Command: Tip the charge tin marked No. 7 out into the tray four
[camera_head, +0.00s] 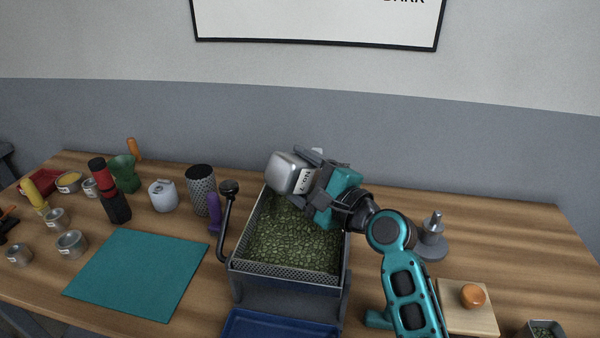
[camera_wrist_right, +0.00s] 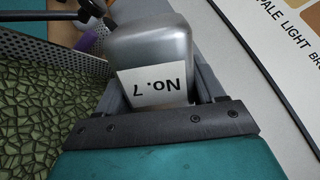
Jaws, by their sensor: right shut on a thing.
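The silver charge tin (camera_head: 285,172) has a white label, which reads No. 7 upside down in the right wrist view (camera_wrist_right: 150,45). My right gripper (camera_head: 305,175) is shut on the tin and holds it above the far end of the mesh-walled roaster tray (camera_head: 290,275). The tin looks tilted; its mouth is not clearly visible. The tray holds a layer of green beans (camera_head: 290,240), which also shows at left in the right wrist view (camera_wrist_right: 45,115). No falling beans show. My left gripper is not in view.
A black crank handle (camera_head: 227,210) stands at the tray's left side. A blue tray (camera_head: 270,325) lies in front. A teal mat (camera_head: 138,272), several tins, bottles and a mesh cylinder (camera_head: 201,185) are left. A wooden block (camera_head: 465,315) and metal weight (camera_head: 432,240) are right.

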